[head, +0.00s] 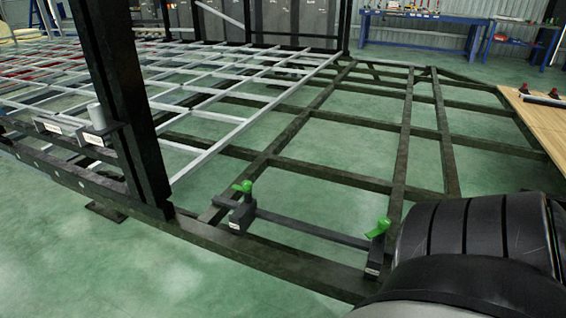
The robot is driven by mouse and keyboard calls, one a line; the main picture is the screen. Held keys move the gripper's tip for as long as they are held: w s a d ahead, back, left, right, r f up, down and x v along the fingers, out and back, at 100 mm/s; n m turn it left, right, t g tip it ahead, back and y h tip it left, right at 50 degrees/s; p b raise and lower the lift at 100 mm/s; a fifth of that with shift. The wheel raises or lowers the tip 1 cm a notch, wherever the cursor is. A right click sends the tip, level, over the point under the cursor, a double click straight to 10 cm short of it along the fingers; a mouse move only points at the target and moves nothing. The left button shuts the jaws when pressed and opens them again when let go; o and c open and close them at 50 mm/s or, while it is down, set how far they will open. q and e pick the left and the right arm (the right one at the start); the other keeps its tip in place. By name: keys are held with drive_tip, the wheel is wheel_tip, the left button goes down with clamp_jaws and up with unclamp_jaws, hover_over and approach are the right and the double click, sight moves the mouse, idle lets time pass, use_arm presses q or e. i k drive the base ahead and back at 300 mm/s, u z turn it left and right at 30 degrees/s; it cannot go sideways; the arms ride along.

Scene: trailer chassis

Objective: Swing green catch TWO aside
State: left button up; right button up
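Two green catches stand at the ends of a dark crossbar (310,228) on the near side of the chassis. The left green catch (243,187) sits on a dark block with a small white label. The right green catch (379,228) sits tilted on another dark block with a white label. The labels are too small to read, so I cannot tell which catch is TWO. Neither of my grippers is in view.
A black upright post (122,90) rises from the near chassis beam (260,255) at left. Pale grey bars (215,113) cover the left part of the frame. A wooden panel (545,125) lies at right. Blue workbenches (420,17) stand at the back.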

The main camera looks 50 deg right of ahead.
sight(384, 224)
drive_tip(key=u, duration=1)
drive_tip(key=k, duration=0.85)
drive_tip(key=z, duration=2)
drive_tip(key=i, duration=0.5)
drive_tip(key=u, duration=0.05)
